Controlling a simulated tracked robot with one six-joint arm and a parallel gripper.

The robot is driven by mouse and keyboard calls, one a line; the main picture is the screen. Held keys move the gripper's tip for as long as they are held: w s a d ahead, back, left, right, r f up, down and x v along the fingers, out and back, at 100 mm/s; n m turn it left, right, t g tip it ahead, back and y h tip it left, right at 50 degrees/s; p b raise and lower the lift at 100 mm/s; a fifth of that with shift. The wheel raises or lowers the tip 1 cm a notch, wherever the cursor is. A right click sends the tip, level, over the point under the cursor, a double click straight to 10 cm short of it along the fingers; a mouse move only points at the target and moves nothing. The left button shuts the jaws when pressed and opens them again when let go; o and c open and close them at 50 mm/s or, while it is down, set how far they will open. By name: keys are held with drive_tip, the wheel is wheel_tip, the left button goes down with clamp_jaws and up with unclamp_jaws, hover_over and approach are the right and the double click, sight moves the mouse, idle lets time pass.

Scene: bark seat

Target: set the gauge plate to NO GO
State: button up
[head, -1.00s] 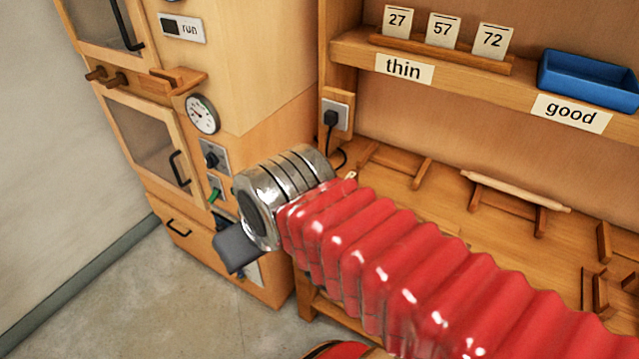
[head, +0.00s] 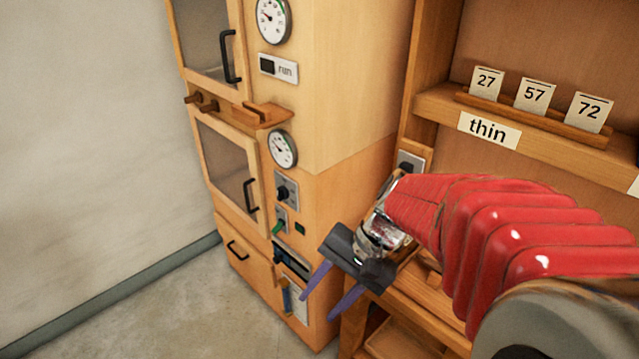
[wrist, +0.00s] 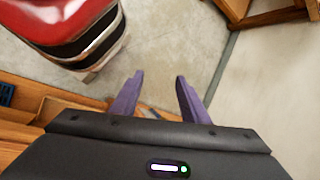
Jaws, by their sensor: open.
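I cannot make out a plate marked NO GO in either view. In the head view, the wooden cabinet (head: 340,90) carries an upper round gauge (head: 272,20) and a lower round gauge (head: 283,149). Between them is a small plate reading "run" (head: 278,68) with a dark window. My gripper (head: 320,307) is open and empty, its two purple fingers pointing down in front of the cabinet's lower front. In the wrist view my gripper (wrist: 160,78) has its fingers apart over bare floor, with nothing between them.
Below the lower gauge are a black knob (head: 283,193), a green lever (head: 279,227) and a dark panel (head: 290,262). Cabinet doors with black handles are left of them. A shelf (head: 560,146) holds cards 27, 57 and 72 at right. Floor at left is clear (head: 150,320).

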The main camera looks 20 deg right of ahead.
drive_tip(key=w+d+f+m+t+y, duration=0.2)
drive_tip(key=w+d+m+y, duration=0.2)
drive_tip(key=d+m, duration=0.2)
drive_tip(key=m+t+h, duration=0.4)
drive_tip(key=m+t, duration=0.9)
drive_tip(key=m, duration=0.3)
approach(408, 243)
drive_tip(key=a+r, duration=0.1)
drive_tip(key=a, duration=0.2)
drive_tip(key=a+r, duration=0.1)
drive_tip(key=shift+s+a+r, duration=0.15)
drive_tip(key=shift+s+r, duration=0.15)
drive_tip(key=shift+s, duration=0.1)
drive_tip(key=shift+a+y, duration=0.1)
drive_tip(key=shift+y, duration=0.2)
drive_tip(key=x, duration=1.3)
drive_tip(key=shift+w+r, duration=0.2)
drive_tip(key=shift+w, duration=0.25)
drive_tip(key=shift+c, duration=0.3)
clamp_jaws()
